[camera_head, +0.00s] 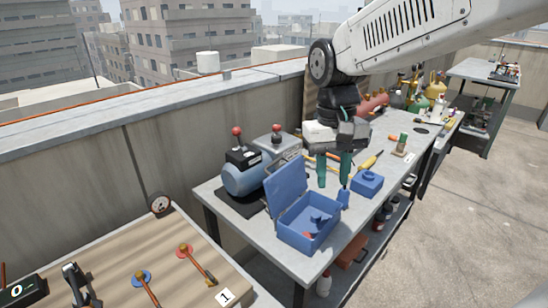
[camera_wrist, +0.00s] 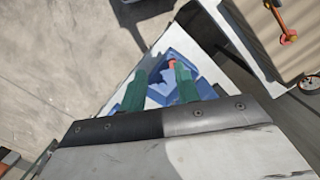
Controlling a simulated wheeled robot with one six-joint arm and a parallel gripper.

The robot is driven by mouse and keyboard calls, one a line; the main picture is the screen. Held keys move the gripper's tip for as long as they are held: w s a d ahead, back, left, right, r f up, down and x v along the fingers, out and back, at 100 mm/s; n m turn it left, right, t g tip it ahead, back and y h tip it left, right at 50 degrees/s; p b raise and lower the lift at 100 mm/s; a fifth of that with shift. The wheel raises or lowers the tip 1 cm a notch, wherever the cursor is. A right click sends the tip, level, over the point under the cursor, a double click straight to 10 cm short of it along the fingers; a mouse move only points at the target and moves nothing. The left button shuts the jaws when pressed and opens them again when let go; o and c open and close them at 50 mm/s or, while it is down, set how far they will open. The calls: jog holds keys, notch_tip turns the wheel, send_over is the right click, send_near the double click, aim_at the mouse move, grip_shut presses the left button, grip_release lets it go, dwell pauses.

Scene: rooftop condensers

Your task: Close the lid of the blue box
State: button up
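The blue box (camera_head: 308,240) stands on the grey workbench with its lid (camera_head: 288,188) raised, about upright, on the left side. A small blue item and a red item show inside. My gripper (camera_head: 334,184) points down with its green fingers apart and nothing visible between them. It appears above the bench, to the right of the raised lid and higher than the box. In the wrist view, the blue box (camera_wrist: 172,72) lies beyond my open fingers (camera_wrist: 160,72); my fingers and wrist hide part of it.
A small blue block-like object (camera_head: 367,184) and a small blue item (camera_head: 343,199) stand right of the box. A blue-grey machine with a red-knobbed lever (camera_head: 243,178) stands behind the lid. Tools and bottles crowd the far bench. A wooden-topped table (camera_head: 120,262) is at lower left.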

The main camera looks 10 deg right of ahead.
aim_at(279, 170)
jog(key=w+a+f+m, duration=0.1)
jog(key=w, duration=0.5)
jog(key=w+a+f+m, duration=0.1)
jog(key=w+a+m, duration=0.1)
jog(key=w, duration=0.5)
jog(key=w+a+f+m, duration=0.1)
jog(key=w+a+m, duration=0.1)
jog(key=w, duration=0.4)
jog(key=shift+w+a+f, duration=0.15)
jog(key=shift+a+f, duration=0.05)
jog(key=shift+f, duration=0.1)
jog(key=w+a+r+m, duration=0.1)
jog(key=w+r+m, duration=0.1)
jog(key=w+m, duration=0.3)
jog(key=shift+t, duration=0.3)
notch_tip(279, 170, down, 7)
jog(key=shift+s+d+f, duration=0.1)
jog(key=shift+d+f, duration=0.05)
jog(key=shift+f, duration=0.05)
grip_shut()
